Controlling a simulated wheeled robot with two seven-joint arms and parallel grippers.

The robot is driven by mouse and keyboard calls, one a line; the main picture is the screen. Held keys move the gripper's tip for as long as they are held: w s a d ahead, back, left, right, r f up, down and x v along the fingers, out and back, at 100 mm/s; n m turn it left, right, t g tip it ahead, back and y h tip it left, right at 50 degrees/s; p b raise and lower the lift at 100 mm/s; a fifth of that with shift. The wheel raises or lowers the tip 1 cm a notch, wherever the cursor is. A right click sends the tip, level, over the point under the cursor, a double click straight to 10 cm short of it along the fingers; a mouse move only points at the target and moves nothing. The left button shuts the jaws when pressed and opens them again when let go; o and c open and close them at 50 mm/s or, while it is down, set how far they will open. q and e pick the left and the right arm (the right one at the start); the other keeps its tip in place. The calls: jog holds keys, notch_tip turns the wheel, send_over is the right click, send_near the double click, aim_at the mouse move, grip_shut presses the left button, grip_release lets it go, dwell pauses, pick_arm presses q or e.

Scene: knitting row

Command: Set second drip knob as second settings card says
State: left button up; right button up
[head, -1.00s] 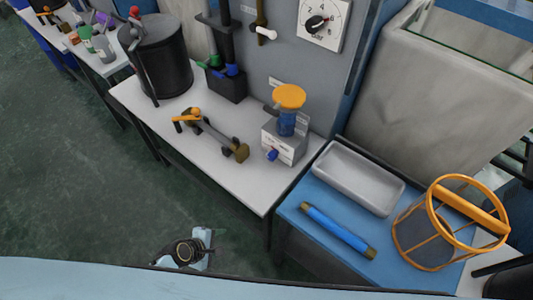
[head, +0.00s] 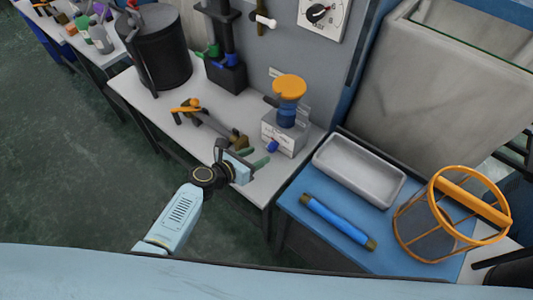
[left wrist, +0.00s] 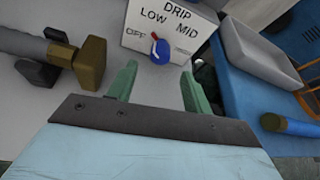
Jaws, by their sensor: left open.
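The drip knob (head: 272,146) is a small blue knob on the front of a white box (head: 291,140) with a blue and orange top. In the left wrist view the blue knob (left wrist: 160,52) sits below the words DRIP, OFF, LOW and MID; its red mark is at its upper left, roughly towards LOW. My left gripper (head: 253,158) is open, its green fingers pointing at the box. In the left wrist view the knob is just beyond and between the fingertips (left wrist: 158,72), apparently apart from them. No settings card is readable. My right gripper is not in view.
A brown-ended metal tool (head: 212,125) lies on the white table left of the box. A blue bench (head: 300,222) at right holds a grey tray (head: 358,172), a blue roller (head: 338,222) and an orange-rimmed basket (head: 452,220). A dial panel (head: 322,14) is on the wall.

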aim_at(270, 150)
pick_arm(q)
jog(key=b+x, duration=0.2)
jog(key=x, duration=0.2)
jog(key=shift+w+d+f, duration=0.1)
jog(key=shift+w+f, duration=0.05)
jog(key=shift+f, duration=0.05)
jog(key=shift+w+d+f, duration=0.1)
jog(key=shift+w+d, duration=0.25)
jog(key=shift+w, duration=0.05)
jog(key=c, duration=1)
jog(key=shift+o, duration=0.2)
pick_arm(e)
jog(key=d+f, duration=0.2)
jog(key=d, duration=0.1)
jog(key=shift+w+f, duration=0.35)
